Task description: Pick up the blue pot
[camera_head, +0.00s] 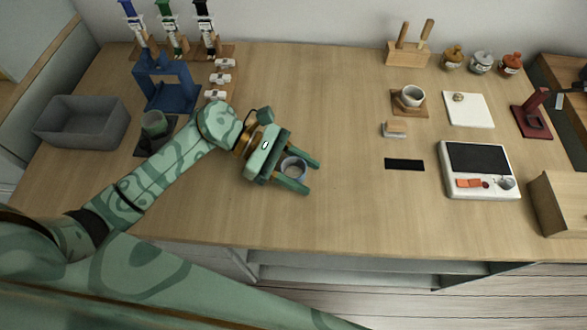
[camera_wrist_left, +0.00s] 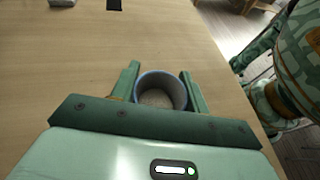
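The blue pot (camera_head: 293,168) is a small round open vessel with a blue rim and a pale inside. It is over the front middle of the wooden table. My left gripper (camera_head: 312,179) reaches around it from the left, one finger on each side. The left wrist view shows the pot (camera_wrist_left: 160,90) between the two fingers of my left gripper (camera_wrist_left: 159,68). The fingers lie very close to its sides; I cannot tell whether they press on it. The pot looks upright, and I see no clear lift. My right gripper is not in view.
A grey bin (camera_head: 82,123), a blue stand (camera_head: 168,88) and a green cup (camera_head: 154,124) stand at the left. A black strip (camera_head: 404,164) and a white scale (camera_head: 480,193) lie at the right. The table between pot and strip is clear; its front edge is near.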

